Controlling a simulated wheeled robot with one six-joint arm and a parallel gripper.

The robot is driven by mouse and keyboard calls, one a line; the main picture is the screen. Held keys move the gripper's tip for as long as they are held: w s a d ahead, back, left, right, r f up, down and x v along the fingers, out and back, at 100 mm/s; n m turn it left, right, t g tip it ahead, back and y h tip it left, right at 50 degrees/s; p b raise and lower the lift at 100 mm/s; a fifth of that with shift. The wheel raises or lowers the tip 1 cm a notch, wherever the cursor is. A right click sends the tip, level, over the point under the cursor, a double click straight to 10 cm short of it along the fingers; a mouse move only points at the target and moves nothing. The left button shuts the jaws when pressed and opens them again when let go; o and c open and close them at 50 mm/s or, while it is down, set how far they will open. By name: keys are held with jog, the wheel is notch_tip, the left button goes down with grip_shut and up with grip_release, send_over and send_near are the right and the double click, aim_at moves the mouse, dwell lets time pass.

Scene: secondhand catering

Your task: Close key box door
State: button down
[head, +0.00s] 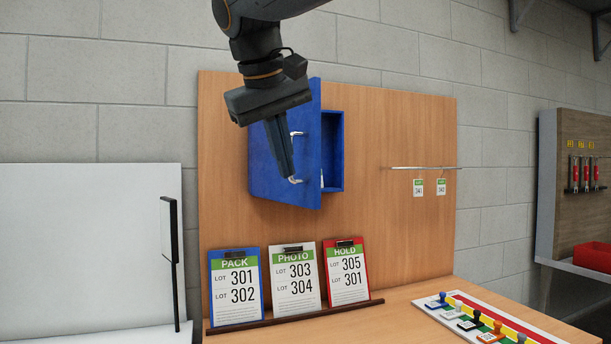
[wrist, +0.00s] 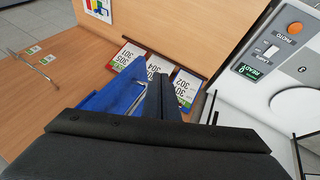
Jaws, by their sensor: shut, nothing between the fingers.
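The blue key box (head: 333,150) is fixed to the upright wooden board. Its blue door (head: 265,170) is partly open, hinged on the left, with its free right edge swung out from the box. A silver handle (head: 296,181) is on the door's outer face. My gripper (head: 291,174) is shut and empty, pointing down in front of that face, its tips close to the handle's lower end; I cannot tell whether they touch. In the wrist view the door (wrist: 113,92) and the handle (wrist: 138,103) are just left of my shut fingers.
Clipboards marked PACK (head: 235,290), PHOTO (head: 295,280) and HOLD (head: 347,275) stand on a ledge below the box. A rail (head: 425,168) with two tags is to the right. Several stamps lie on a striped mat (head: 460,325). A white panel (head: 80,250) stands left.

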jog(key=w+r+v, duration=0.1)
jog(key=v, duration=0.6)
jog(key=p, duration=0.1)
send_near(311, 187)
notch_tip(311, 187, down, 3)
jog(key=a, duration=0.3)
jog(key=shift+t, duration=0.4)
jog(key=shift+w+d+f+p, duration=0.15)
jog(key=shift+w+d+p, duration=0.15)
jog(key=shift+d, duration=0.35)
jog(key=shift+w+d+f+p, duration=0.15)
jog(key=shift+w+d, duration=0.1)
jog(key=shift+d, duration=0.35)
jog(key=shift+w+d+f+p, duration=0.1)
jog(key=shift+w+d+p, duration=0.2)
jog(key=shift+d, duration=0.35)
